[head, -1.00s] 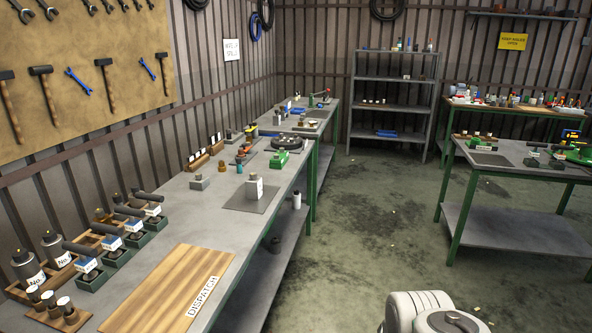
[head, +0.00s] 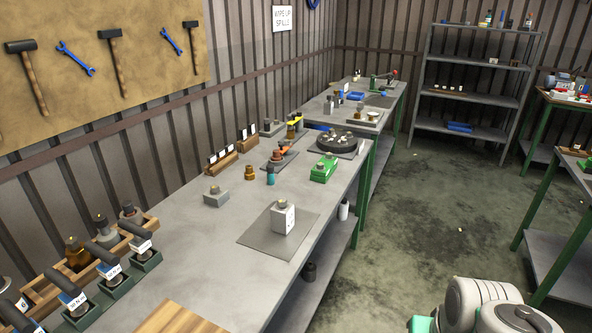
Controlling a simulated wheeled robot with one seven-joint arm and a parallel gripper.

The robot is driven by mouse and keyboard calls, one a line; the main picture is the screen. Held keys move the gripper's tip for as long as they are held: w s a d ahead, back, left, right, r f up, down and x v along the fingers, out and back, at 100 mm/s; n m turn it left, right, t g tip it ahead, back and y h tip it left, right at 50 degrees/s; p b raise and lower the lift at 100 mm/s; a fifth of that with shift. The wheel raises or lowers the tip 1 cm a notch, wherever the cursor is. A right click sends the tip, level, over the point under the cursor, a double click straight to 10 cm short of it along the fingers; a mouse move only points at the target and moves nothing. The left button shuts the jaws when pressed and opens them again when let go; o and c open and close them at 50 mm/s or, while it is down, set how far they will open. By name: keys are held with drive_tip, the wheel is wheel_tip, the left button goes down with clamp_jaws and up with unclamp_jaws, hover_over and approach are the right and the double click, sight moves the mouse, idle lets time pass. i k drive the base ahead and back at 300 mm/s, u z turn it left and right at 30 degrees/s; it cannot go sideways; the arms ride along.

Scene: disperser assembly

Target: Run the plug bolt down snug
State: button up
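A pale block-shaped body (head: 283,219) with a printed label and a short dark round top stands upright on a dark grey mat (head: 262,238) on the long workbench. I cannot tell whether that top is the plug bolt; no bolt is clear at this size. A smaller grey block (head: 215,197) with a raised top sits to its left. My gripper is not in view; only white rounded links of my arm show at the bottom right, over the floor and apart from the bench.
A green device (head: 323,170), a teal bottle (head: 271,177) and a black round tray (head: 334,146) stand farther back. Bare bench surrounds the mat; the floor right of it is open.

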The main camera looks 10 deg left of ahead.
sight(281, 202)
drive_tip(key=i, duration=2.3)
drive_tip(key=u, duration=5.2)
